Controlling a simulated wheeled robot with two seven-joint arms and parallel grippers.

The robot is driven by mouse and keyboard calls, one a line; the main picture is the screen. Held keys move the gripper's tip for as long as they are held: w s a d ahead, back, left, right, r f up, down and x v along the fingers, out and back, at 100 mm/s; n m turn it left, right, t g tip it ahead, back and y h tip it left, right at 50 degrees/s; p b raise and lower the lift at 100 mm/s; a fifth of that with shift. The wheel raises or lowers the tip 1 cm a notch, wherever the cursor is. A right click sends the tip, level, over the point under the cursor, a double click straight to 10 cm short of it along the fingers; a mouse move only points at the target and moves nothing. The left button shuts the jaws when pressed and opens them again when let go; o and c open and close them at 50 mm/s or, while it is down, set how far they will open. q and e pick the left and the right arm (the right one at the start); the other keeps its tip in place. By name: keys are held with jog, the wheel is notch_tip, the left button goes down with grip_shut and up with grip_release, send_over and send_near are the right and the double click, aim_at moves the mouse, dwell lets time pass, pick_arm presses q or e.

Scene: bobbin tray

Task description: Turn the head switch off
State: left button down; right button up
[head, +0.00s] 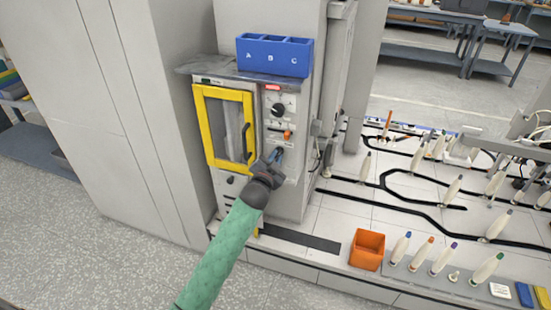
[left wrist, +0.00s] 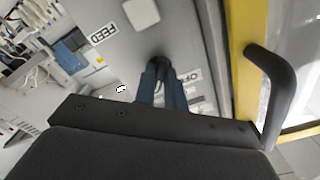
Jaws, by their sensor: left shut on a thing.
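A grey control panel (head: 267,183) on the machine carries a black round knob (head: 278,110), an orange switch (head: 287,134) below it and, lower, the spot where my left gripper (head: 275,157) is. In the left wrist view, my left gripper's blue fingers (left wrist: 162,84) are shut on a small dark switch (left wrist: 158,63) on the panel. A white label (left wrist: 189,76) beside it shows "OF", partly covered by the fingers. A "FEED" label (left wrist: 103,33) is close by, upside down. The switch's exact position is mostly hidden. My right gripper is not in view.
A yellow-framed door (head: 208,130) with a dark handle (left wrist: 275,90) stands right beside the panel. A blue bin (head: 274,70) marked A, B, C sits on top. An orange box (head: 367,250) and several bobbins stand on the white table to the right.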

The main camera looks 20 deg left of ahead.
pick_arm(q)
jog(key=n+p, duration=0.1)
jog(key=n, duration=0.1)
jog(key=shift+n, duration=0.3)
jog(key=shift+n+p, duration=0.45)
jog(key=shift+n, duration=0.55)
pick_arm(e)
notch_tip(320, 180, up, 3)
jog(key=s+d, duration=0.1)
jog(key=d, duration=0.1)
pick_arm(q)
jog(key=shift+n+p, duration=2.25)
jog(key=shift+n, duration=3.35)
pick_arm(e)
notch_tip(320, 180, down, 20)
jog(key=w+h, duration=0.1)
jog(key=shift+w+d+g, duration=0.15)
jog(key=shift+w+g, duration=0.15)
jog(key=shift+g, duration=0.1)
pick_arm(q)
jog(key=c, duration=1.5)
grip_release()
jog(key=shift+o, duration=0.2)
jog(key=shift+s, duration=0.1)
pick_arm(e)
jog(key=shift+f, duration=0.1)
